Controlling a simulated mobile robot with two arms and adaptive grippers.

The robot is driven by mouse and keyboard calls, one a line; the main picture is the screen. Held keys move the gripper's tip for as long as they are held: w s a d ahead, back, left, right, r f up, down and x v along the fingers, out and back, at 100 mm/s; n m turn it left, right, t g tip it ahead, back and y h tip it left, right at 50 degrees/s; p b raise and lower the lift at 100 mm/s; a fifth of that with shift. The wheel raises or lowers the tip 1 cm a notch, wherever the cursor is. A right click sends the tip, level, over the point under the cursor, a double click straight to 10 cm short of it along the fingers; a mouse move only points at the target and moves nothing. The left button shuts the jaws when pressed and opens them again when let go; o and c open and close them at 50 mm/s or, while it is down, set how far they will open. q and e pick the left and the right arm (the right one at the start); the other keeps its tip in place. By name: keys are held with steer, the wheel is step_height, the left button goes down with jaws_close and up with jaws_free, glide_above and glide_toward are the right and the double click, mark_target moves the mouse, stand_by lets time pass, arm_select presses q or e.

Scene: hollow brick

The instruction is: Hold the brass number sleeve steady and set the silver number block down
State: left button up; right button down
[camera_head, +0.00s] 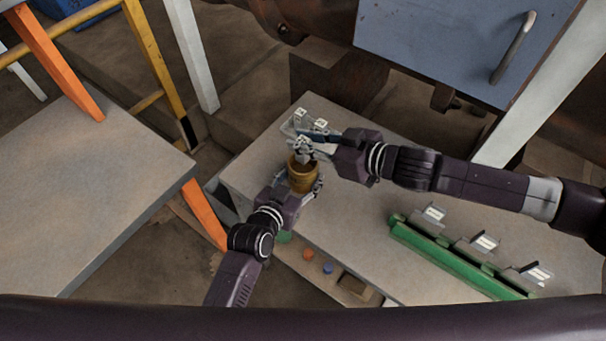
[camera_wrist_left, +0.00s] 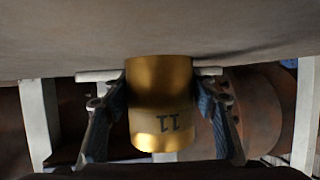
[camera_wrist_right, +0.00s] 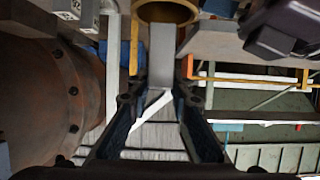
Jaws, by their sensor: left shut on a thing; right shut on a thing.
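The brass number sleeve (camera_head: 302,178) stands at the table's left part. In the left wrist view the brass sleeve (camera_wrist_left: 160,75) bears the number 11. My left gripper (camera_head: 303,186) is shut on it, one finger on each side (camera_wrist_left: 160,115). My right gripper (camera_head: 306,150) is shut on the silver number block, close above the sleeve's open top. In the right wrist view the grey block (camera_wrist_right: 162,58) sits between the fingertips (camera_wrist_right: 160,90), its far end by the sleeve's rim (camera_wrist_right: 166,12). Whether it enters the sleeve, and its number, I cannot tell.
A holder with small numbered silver blocks (camera_head: 300,119) stands behind the sleeve; they also show in the right wrist view (camera_wrist_right: 68,8). A green rack (camera_head: 450,258) with several labelled silver pieces lies at right. The table's middle (camera_head: 370,230) is clear.

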steer(key=shift+f, duration=1.9)
steer(key=c, duration=1.7)
jaws_free()
steer(key=v, duration=1.2)
steer(key=shift+f, duration=0.1)
arm_select(q)
steer(key=o, duration=1.7)
steer(key=shift+c, duration=0.2)
